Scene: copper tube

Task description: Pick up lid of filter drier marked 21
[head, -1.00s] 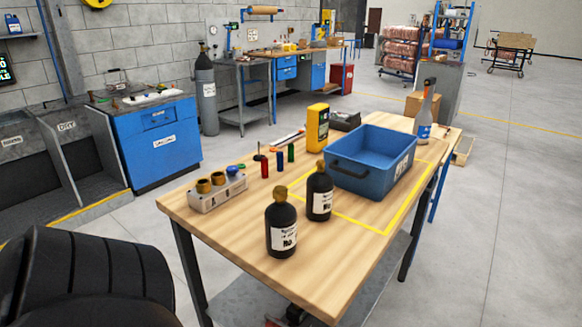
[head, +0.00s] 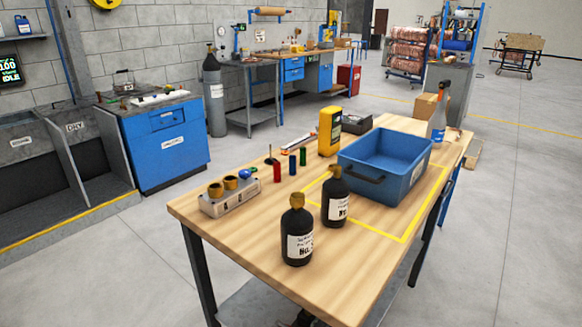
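Two black, bottle-shaped filter driers with white labels stand upright on the wooden table (head: 350,275). The nearer drier (head: 298,248) has a brass-coloured lid (head: 297,201) on top. The farther drier (head: 335,209) is just behind it to the right, also with a brass-coloured lid (head: 335,173). The label numbers are too small to read surely, so I cannot tell which is marked 21. Neither of my grippers is in view.
A grey block (head: 230,198) with brass-coloured and blue caps stands at the table's left. Small coloured cylinders (head: 293,164), a yellow device (head: 330,131), a blue bin (head: 386,165) and a spray bottle (head: 439,115) stand farther back. The table's near end is clear.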

